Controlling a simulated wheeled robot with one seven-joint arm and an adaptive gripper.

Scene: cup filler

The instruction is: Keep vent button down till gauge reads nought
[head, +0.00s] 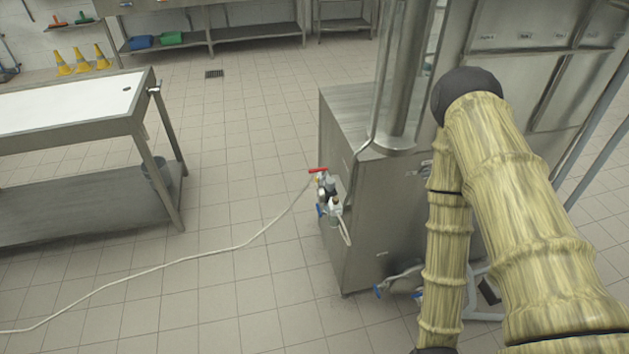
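A small valve and fitting assembly (328,192) is mounted on the left side of the steel machine (375,215). It has a red handle (318,170) on top, blue parts and pale fittings. It is too small here to tell a vent button or a gauge on it. My arm, in a yellowish sleeve, rises at the right in front of the machine and folds back down. It hides part of the machine's front. My gripper is outside the picture, past the lower edge or hidden.
A pale hose (190,258) runs from the fittings across the tiled floor to the left. A steel table (70,135) stands at the left. Blue-handled pipework (395,285) sticks out low on the machine. Open floor (235,145) lies between table and machine. Yellow cones (82,60) stand far left.

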